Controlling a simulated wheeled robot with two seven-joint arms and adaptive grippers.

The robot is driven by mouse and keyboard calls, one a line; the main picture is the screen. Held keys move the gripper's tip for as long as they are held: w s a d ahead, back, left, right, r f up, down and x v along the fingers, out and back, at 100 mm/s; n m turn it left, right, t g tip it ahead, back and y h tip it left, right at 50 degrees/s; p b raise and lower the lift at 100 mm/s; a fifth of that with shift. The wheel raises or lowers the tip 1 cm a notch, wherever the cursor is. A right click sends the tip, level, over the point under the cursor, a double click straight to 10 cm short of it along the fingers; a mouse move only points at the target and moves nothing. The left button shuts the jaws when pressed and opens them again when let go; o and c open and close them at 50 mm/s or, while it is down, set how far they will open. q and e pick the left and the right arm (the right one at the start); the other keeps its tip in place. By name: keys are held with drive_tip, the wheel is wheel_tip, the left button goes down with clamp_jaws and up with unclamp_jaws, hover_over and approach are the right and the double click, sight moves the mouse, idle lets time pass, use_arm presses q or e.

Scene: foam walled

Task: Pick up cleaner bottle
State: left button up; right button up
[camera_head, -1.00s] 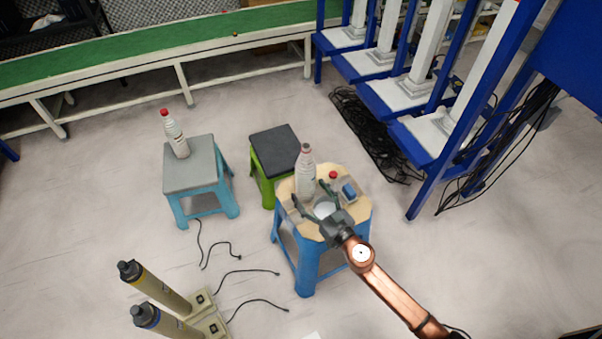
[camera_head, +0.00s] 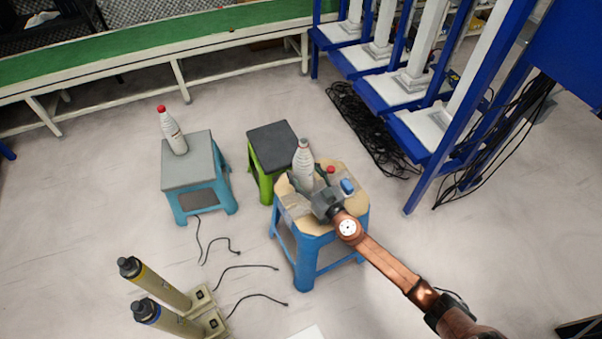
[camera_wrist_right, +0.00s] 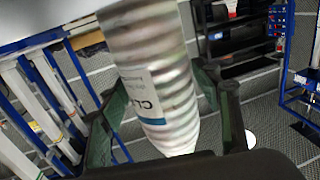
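A white bottle with a grey cap (camera_head: 303,163) stands upright on the wood-topped blue stool (camera_head: 290,212). In the right wrist view the bottle (camera_wrist_right: 158,85) fills the middle, with part of a label reading "CL". My right gripper (camera_head: 309,186) is at the bottle's lower part, coming from the front right. In the wrist view its two fingers (camera_wrist_right: 160,100) are on either side of the bottle, spread, with a narrow gap showing on the right. The bottle's base is hidden by the gripper. My left gripper is not in view.
A red-capped item (camera_head: 331,170) and a small blue object (camera_head: 347,187) are close to the gripper. A red-capped white bottle (camera_head: 172,131) stands on the grey-topped stool (camera_head: 190,170). A black-topped green stool (camera_head: 272,145) is just behind. Cables lie on the floor.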

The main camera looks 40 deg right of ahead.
drive_tip(key=c, duration=1.1)
drive_tip(key=shift+r, duration=0.15)
drive_tip(key=shift+c, duration=0.2)
